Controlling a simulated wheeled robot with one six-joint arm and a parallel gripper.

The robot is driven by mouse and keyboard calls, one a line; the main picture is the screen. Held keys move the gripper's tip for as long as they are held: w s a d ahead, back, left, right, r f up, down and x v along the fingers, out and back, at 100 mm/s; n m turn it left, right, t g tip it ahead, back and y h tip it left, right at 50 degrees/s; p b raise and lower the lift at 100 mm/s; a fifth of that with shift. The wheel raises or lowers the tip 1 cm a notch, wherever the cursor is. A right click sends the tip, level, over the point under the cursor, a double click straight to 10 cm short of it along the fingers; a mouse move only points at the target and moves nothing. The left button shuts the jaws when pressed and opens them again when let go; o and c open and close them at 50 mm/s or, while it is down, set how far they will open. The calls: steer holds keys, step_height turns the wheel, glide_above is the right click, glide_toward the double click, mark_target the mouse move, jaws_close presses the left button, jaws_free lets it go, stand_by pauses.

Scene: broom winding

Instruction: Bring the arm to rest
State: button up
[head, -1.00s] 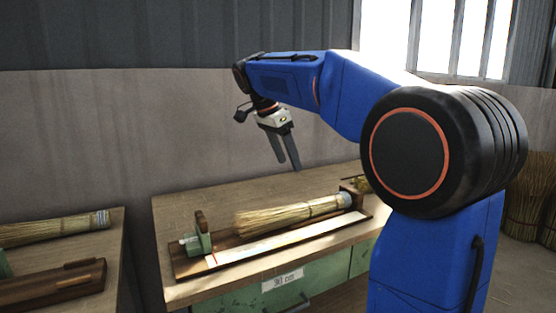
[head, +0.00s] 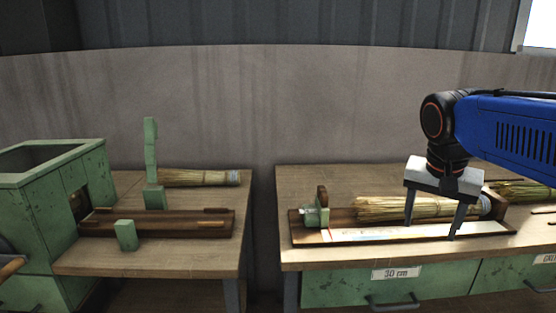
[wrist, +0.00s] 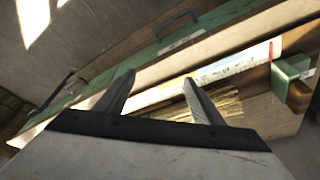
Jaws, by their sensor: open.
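My gripper (head: 432,222) is open, pointing down at the right of the head view, in front of a straw broom bundle (head: 385,208) on a wooden measuring board (head: 335,241). Nothing shows between its fingers. The wrist view shows both fingers (wrist: 155,95) spread apart, with the board's pale scale strip (wrist: 222,68) beyond them and part of the straw bundle (wrist: 232,108) at the right. I cannot tell how high the fingertips are above the board. My blue arm reaches in from the right edge.
The right bench has green drawers, one labelled 30 cm (head: 396,272). A green stop block (head: 316,213) stands at the board's left end. The left bench holds another bundle (head: 199,178), a wooden fixture (head: 185,224) and an upright green lever (head: 151,150). A gap separates the benches.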

steer(key=s+a+f+n+t+y, duration=0.1)
steer(key=s+a+f+n, duration=0.1)
steer(key=s+f, duration=0.4)
steer(key=s+a+f+n+t+y, duration=0.1)
steer(key=s+a+f+n, duration=0.1)
steer(key=s+f+n, duration=0.3)
step_height(320, 180, down, 4)
steer(key=shift+s, duration=0.95)
